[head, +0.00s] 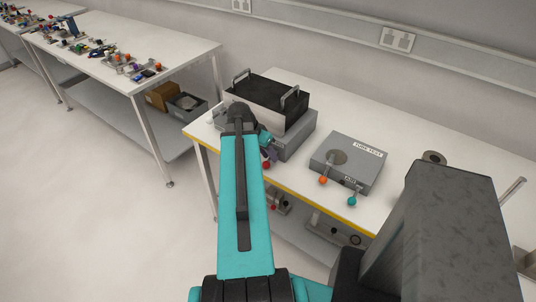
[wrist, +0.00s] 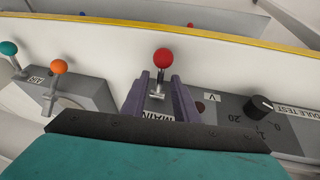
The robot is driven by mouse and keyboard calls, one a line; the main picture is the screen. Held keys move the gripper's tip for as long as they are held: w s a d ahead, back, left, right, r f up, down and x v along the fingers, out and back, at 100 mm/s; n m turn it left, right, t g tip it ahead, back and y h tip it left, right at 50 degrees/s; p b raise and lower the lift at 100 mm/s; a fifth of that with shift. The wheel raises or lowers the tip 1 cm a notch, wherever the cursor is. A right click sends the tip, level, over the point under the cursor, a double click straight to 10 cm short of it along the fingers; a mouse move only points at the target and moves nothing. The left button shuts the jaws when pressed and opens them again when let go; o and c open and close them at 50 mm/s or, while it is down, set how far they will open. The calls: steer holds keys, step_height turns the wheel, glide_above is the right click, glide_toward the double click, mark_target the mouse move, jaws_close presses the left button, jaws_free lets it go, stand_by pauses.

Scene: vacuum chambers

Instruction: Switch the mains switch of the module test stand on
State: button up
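The module test stand (head: 298,140) is a grey box on the bench, with a black handled block on top in the head view. Its front shows in the wrist view (wrist: 232,118), with a "MODULE TEST" label, a black knob and a partly covered "MAIN" label. The mains switch (wrist: 162,58) is a metal lever with a red ball end; the ball also shows in the head view (head: 266,165). My gripper (wrist: 159,82) has its purple fingers apart, one on each side of the lever. Whether either touches it I cannot tell.
A grey "TUBE TEST" box (head: 362,158) stands to the right in the head view, with orange (head: 323,180) and teal (head: 352,201) ball levers. The bench's yellow front edge (head: 320,214) runs close by. Another bench (head: 110,45) with small parts stands at the left.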

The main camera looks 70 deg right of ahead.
jaws_close()
stand_by(1.5)
